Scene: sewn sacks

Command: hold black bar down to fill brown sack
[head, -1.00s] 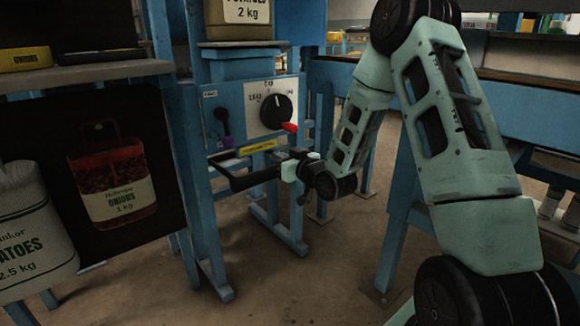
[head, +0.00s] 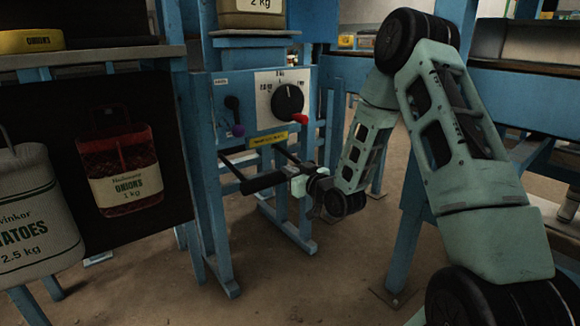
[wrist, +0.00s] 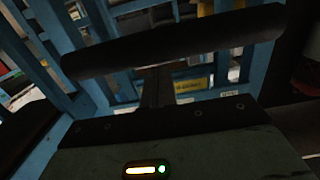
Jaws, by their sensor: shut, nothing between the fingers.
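The black bar (head: 263,182) sticks out from the blue stand on two thin black arms, below a yellow label. In the wrist view the bar (wrist: 180,45) runs across the picture, just beyond my fingertips. My gripper (head: 294,177) is shut and empty at the bar's right end in the head view. In the wrist view my shut fingers (wrist: 156,85) point at the bar's middle and seem to meet it; I cannot tell the contact exactly. A brownish sack (head: 262,19) marked 2 kg stands on the stand above the panel, its top cut off.
A panel (head: 265,100) on the stand has a black dial, a red-tipped pointer and a purple-knobbed lever. Blue posts and benches stand at right; the floor between is clear.

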